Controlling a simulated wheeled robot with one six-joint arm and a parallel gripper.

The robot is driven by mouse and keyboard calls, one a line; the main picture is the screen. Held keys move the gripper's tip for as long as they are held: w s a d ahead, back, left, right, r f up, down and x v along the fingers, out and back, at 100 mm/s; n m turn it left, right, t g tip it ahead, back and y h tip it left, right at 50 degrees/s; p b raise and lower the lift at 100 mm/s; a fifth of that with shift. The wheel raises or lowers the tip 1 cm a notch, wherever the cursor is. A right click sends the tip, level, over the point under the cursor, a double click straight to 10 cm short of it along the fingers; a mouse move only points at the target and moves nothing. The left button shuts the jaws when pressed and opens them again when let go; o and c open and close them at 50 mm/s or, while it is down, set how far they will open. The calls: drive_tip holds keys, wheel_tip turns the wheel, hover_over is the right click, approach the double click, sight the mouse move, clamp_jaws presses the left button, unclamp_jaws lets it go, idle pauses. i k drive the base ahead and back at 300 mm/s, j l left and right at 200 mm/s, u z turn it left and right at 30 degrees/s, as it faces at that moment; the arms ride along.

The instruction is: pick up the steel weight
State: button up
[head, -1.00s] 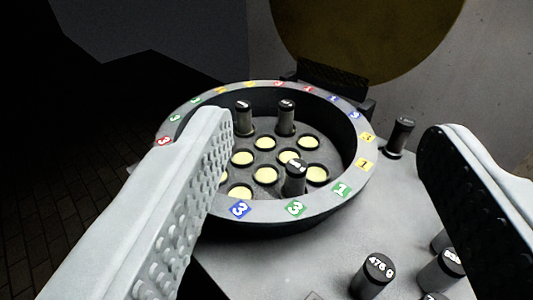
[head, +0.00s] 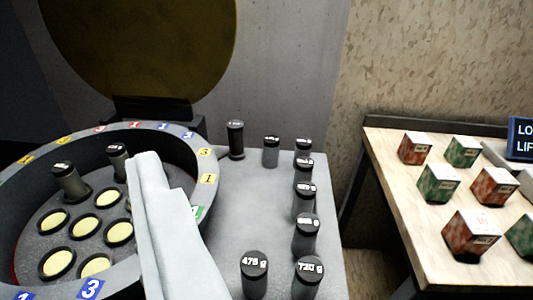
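Several dark cylindrical weights with pale labels on top stand upright in the head view; which one is the steel weight I cannot tell. On the grey table, one reads 475 g (head: 255,273) and one 720 g (head: 307,277); a column of others (head: 306,236) runs behind them. A lone weight (head: 236,140) stands by the dish. Two weights (head: 70,183) (head: 117,162) stand in the round dish (head: 188,158). My gripper (head: 152,175) shows as pale grey finger shapes over the dish's right rim. Its opening, and anything behind it, are hidden.
The dish has several pale round wells and numbered coloured tags on its rim. The grey tabletop (head: 238,205) is clear between dish and weights. At right, a wooden table (head: 405,190) holds red and green boxes (head: 470,235) and a dark sign (head: 520,139).

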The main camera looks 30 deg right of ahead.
sight(271, 142)
drive_tip(key=l, duration=0.6)
drive_tip(key=k+l, duration=0.15)
drive_tip(key=l, duration=0.45)
drive_tip(key=i+l, duration=0.1)
drive_tip(key=l, duration=0.15)
drive_tip(key=z, duration=0.05)
